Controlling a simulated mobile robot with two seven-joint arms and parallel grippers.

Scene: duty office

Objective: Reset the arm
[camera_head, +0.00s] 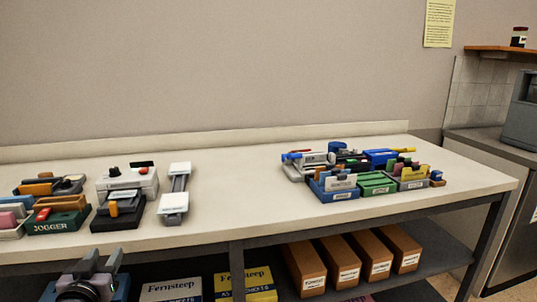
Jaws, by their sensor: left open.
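My left gripper (98,263) shows at the bottom left of the head view, in front of the table's front edge and below the tabletop. Its two grey fingers point up and stand apart, with nothing between them. The rest of my left arm is cut off by the lower picture edge. My right gripper is not in view.
A long pale table (245,205) holds office items at the left, a white-and-grey device (175,190), and several trays (375,190) at the right. The table's middle is clear. Brown boxes (303,268) and a yellow box (246,284) stand on the shelf below.

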